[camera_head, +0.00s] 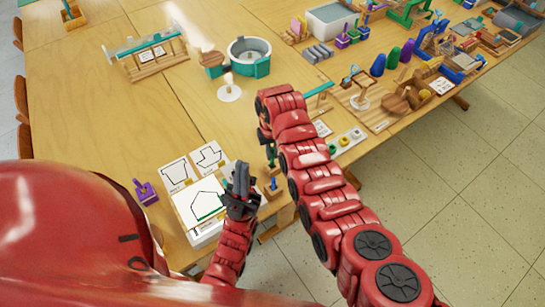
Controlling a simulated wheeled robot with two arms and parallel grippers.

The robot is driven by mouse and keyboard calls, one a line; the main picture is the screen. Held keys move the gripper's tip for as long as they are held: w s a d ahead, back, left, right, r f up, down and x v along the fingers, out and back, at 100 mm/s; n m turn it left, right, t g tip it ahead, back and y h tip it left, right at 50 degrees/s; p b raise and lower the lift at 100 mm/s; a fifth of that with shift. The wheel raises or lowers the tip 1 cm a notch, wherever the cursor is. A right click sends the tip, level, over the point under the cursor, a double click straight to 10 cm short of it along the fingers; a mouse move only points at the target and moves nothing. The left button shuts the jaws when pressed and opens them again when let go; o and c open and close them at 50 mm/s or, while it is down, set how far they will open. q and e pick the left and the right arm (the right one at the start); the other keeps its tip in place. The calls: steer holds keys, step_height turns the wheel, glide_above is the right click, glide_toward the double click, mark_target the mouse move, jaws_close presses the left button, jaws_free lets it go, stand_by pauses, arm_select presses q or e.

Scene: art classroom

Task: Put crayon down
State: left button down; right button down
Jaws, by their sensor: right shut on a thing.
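A white drawing sheet (200,208) with a house-like outline and a green line lies at the table's near edge. My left gripper (240,178) is over the sheet's right edge; its fingers look close together, and I cannot tell whether they hold anything. My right arm reaches up from the lower right and bends down at its far end. My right gripper (264,141) is mostly hidden by this arm. A small green piece, probably the crayon (270,154), shows just below it, above small wooden blocks (272,187). I cannot see whether it touches them.
Two smaller outline cards (208,158) lie behind the sheet, and a purple stamp-like tool (146,192) stands to its left. A teal round tub (249,58) and a white stand (229,90) are farther back. The table's left middle (95,105) is clear; its right side is crowded.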

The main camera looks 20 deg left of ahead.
mark_target(273, 160)
steer(key=shift+s+f, duration=0.1)
steer(key=shift+f, duration=1.75)
steer(key=shift+f, duration=0.1)
steer(key=c, duration=0.9)
jaws_free()
